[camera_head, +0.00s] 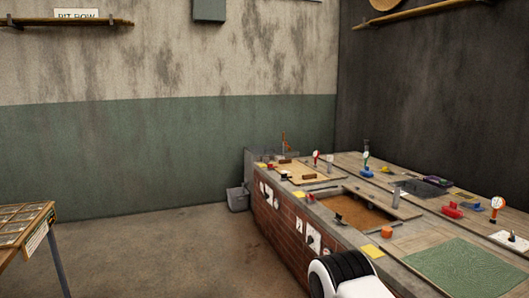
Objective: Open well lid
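A long brick bench (279,221) has several wells along its top. A wooden lid (325,175) with small dark handles lies at its far left end. Nearer, a rectangular well (358,214) is uncovered, showing a brown-orange inside. A wooden board (383,200) lies along the far side of this well. More flat wooden boards (418,241) cover parts of the top. I cannot tell which cover is the lid named in the task. Neither gripper is in view.
A green textured mat (465,267) lies at the near right of the bench. Small items stand around, including an orange block (387,231), a red piece (452,211) and an orange-based dial (496,204). A grey bin (238,199) is on the floor. Open floor (150,255) lies left.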

